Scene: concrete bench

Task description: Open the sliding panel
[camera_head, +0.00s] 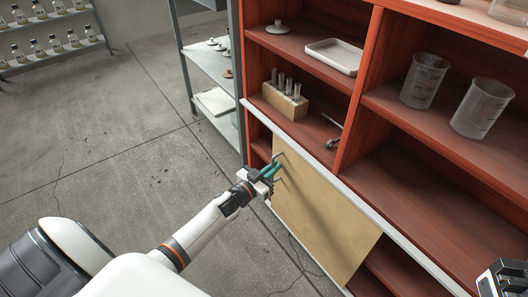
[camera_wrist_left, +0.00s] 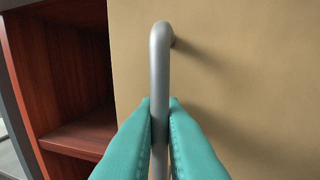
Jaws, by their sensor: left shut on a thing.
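The sliding panel (camera_head: 322,215) is a tan board in the lower part of the red cabinet, below a pale rail. Its grey bar handle (camera_wrist_left: 160,60) stands upright near the panel's left edge. My left gripper (camera_head: 274,168) is at this handle, and in the left wrist view its teal fingers (camera_wrist_left: 160,125) are shut on the handle's bar, one on each side. Left of the panel an open red compartment (camera_wrist_left: 60,80) shows. My right gripper (camera_head: 503,280) is only partly in view at the lower right corner, and its fingertips cannot be made out.
The red cabinet's (camera_head: 357,95) upper shelves hold a wooden rack (camera_head: 285,101) with tubes, a white tray (camera_head: 335,56) and two beakers (camera_head: 424,80). A grey metal shelf unit (camera_head: 213,66) stands left of the cabinet. Open compartment space shows right of the panel.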

